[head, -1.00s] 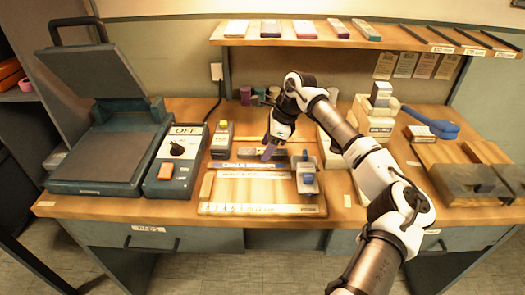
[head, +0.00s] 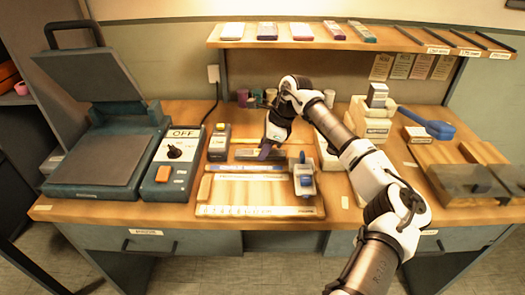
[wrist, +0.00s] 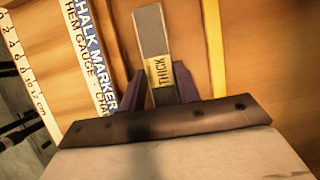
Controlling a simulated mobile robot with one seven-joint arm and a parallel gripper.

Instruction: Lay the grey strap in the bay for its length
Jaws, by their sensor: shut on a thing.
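My gripper (head: 264,154) is shut on a flat grey strap (wrist: 151,32) with a yellow label reading THICK at its near end. In the wrist view the strap sits between my dark fingers (wrist: 160,90) and points away from the palm. In the head view the strap (head: 250,155) lies roughly level at the back of the work area, low over the wood. I cannot tell whether it touches the surface. No bay marked for a length can be made out clearly.
A blue and white chalk marker hem gauge (head: 246,167) lies just in front of the strap. A ruler edge (head: 260,211) runs along the front. A press (head: 105,165) is at far left.

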